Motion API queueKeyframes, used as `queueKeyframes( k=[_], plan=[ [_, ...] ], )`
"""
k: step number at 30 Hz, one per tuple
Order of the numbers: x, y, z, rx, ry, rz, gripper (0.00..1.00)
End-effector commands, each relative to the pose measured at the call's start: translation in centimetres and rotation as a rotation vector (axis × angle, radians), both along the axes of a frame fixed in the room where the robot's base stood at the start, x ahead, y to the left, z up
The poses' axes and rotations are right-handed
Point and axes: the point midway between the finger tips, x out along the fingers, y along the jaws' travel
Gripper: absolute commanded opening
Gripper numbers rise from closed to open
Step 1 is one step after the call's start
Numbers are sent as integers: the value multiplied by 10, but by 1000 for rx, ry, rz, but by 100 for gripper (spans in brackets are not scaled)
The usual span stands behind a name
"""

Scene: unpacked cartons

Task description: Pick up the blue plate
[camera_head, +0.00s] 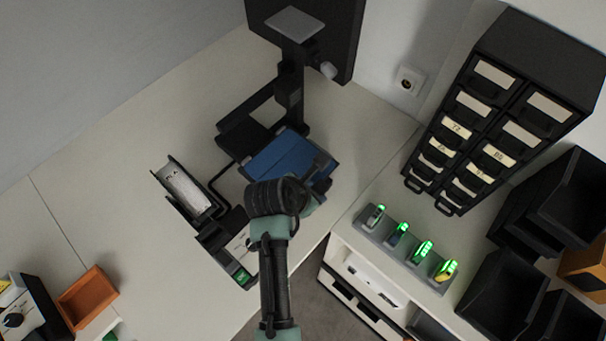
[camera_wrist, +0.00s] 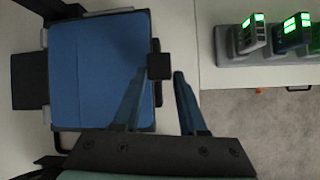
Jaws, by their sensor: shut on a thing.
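The blue plate (camera_head: 282,155) is a flat square panel in a dark frame, at the device in the middle of the head view. It fills the upper left of the wrist view (camera_wrist: 100,65). A small black block (camera_wrist: 159,66) stands at its right edge. My gripper (camera_wrist: 161,77) is at that edge, with one finger on each side of the block, shut on this part of the plate. In the head view my arm hides the plate's near edge and most of my gripper. I cannot tell whether the plate is lifted.
A black stand (camera_head: 290,85) rises behind the plate. A tray with a pale insert (camera_head: 185,188) is at left. A charger row with green-lit devices (camera_head: 405,245), a drawer cabinet (camera_head: 490,125) and black bins are at right. The table's front edge is close.

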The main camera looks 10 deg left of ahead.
Motion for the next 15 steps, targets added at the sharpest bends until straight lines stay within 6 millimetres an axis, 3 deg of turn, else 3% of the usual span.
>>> queueKeyframes(
  k=[7, 15],
  plan=[
    [1, 0, 10, 3, -3, -3, 0],
    [2, 0, 63, 3, -8, -4, 0]
  ],
)
